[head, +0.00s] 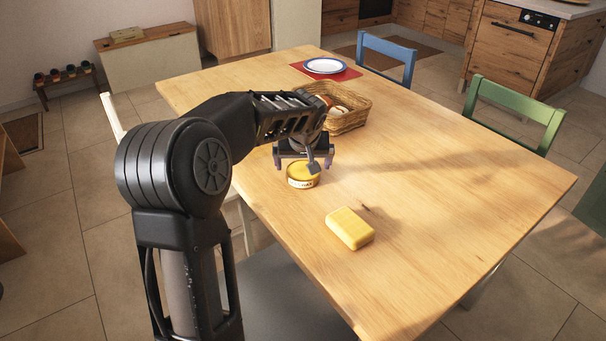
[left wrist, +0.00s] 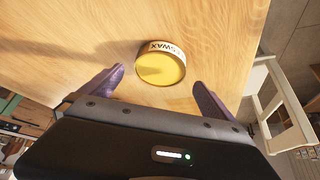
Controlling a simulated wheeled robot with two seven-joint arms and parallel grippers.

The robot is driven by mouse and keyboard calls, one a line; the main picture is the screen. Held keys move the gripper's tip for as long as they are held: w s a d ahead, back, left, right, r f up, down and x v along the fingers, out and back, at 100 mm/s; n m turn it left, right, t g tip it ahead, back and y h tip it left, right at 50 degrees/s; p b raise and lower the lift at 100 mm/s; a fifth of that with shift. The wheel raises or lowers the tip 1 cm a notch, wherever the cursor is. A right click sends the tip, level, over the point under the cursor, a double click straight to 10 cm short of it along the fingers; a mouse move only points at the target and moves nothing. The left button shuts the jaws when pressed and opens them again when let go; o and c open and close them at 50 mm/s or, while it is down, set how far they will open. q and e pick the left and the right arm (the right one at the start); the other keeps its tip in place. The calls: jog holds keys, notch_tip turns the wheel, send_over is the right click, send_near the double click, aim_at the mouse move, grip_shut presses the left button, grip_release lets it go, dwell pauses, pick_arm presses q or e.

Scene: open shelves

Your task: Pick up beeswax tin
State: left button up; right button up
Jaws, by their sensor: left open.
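The beeswax tin (head: 303,175) is a round, flat yellow tin with a pale labelled side. It stands on the wooden table near its left edge in the head view. In the left wrist view the tin (left wrist: 160,66) lies just beyond the fingertips, between their lines, with "WAX" readable on its side. My left gripper (head: 304,164) is open and empty, above and close to the tin, partly covering its far side in the head view. In the left wrist view its two purple-grey fingers (left wrist: 158,78) are spread wider than the tin. My right gripper is not in view.
A yellow block (head: 349,228) lies on the table nearer the front. A wicker basket (head: 349,120) with items stands just behind the gripper. A plate (head: 325,66) sits on a red mat at the far end. The table's right half is clear.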

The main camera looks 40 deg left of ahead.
aim_at(303, 170)
pick_arm(q)
jog(key=x, duration=0.4)
jog(key=shift+w+f, duration=0.1)
jog(key=shift+f, duration=0.05)
dwell(0.4)
jog(key=c, duration=2)
